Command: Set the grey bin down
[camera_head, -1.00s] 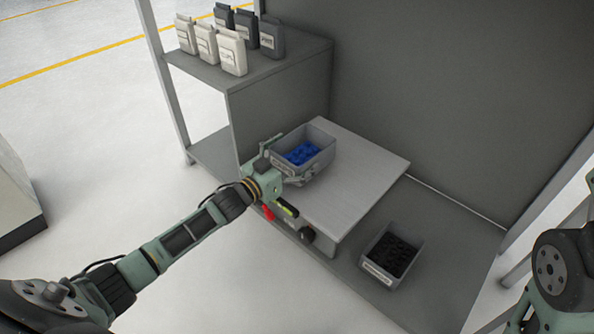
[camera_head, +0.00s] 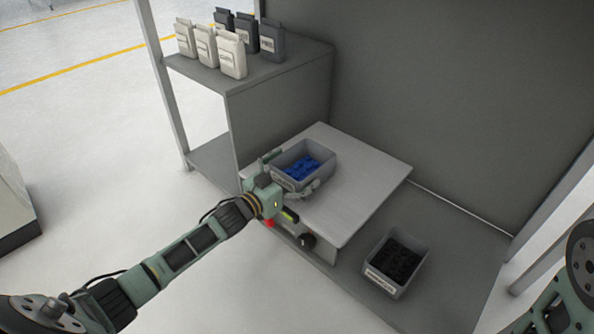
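The grey bin (camera_head: 321,177) with blue parts inside is at the left part of a light grey platform (camera_head: 365,178). My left gripper (camera_head: 287,174) is at the bin's near end, with one finger at its left side and the other at its right front. It appears shut on the bin, which looks level. The bin's underside is hidden, so I cannot tell whether it touches the platform or hangs just above. Part of my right arm (camera_head: 562,300) shows at the lower right; its gripper is out of view.
A second grey bin (camera_head: 372,278) with black parts stands on the lower shelf at right. Several white and dark containers (camera_head: 232,55) stand on the upper left shelf. The platform's right part is clear.

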